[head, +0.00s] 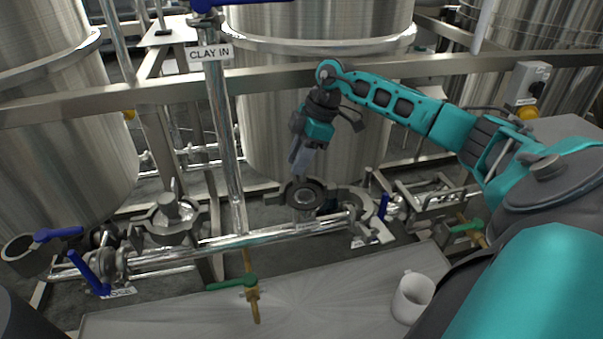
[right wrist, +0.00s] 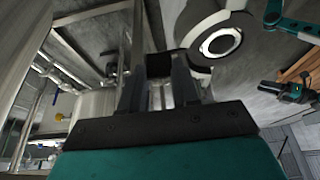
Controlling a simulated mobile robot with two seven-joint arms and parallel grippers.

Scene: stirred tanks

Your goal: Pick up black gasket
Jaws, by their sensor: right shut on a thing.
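My right gripper (head: 297,160) points down above the pipe joint in the middle of the head view. In the right wrist view its two fingers (right wrist: 158,72) stand a little apart with a small black piece (right wrist: 158,64) between their tips. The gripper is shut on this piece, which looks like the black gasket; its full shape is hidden. Just below the fingers in the head view is an upward-facing pipe end with a dark round ring (head: 303,194). I cannot tell whether that ring is a gasket or the flange. My left gripper is not in view.
A horizontal steel pipe (head: 265,240) with blue-handled valves runs behind the metal table (head: 200,318). The vertical CLAY IN pipe (head: 222,130) stands left of my gripper. Large tanks fill the back.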

